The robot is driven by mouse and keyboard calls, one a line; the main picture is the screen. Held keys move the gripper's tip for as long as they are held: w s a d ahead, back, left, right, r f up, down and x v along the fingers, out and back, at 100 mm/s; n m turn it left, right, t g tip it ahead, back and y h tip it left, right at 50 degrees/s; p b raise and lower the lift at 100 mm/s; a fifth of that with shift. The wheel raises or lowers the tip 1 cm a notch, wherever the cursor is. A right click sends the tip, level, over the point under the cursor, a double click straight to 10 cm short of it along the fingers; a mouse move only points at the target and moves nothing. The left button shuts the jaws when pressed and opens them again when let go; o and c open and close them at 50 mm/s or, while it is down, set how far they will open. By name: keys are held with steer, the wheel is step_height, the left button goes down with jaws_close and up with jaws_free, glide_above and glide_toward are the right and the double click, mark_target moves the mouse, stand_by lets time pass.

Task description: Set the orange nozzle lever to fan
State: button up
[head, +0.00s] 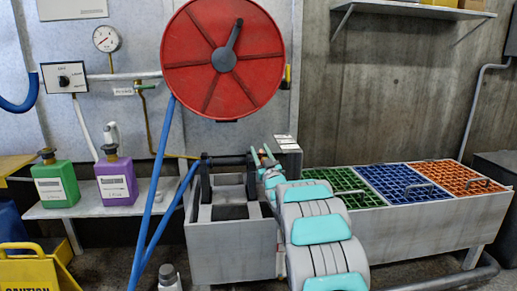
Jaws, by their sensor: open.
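My arm reaches away from the camera, and my gripper (261,153) is at its far end, small in the view, with its two fingers apart. It is at the right end of a dark horizontal rod (228,160), which lies across black upright supports on a grey bin. I cannot tell whether the fingers touch the rod. I cannot make out the orange nozzle lever; the gripper and arm cover part of this area. A small grey block with pale labels (287,142) stands just right of the gripper; its text is too small to read.
Green (56,181) and purple (117,179) jugs sit on a shelf at left. A trough with green, blue (402,183) and orange grates is at right. A yellow caution sign (35,268) is front left.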

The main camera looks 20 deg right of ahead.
steer(key=shift+x, duration=1)
jaws_close()
stand_by(0.8)
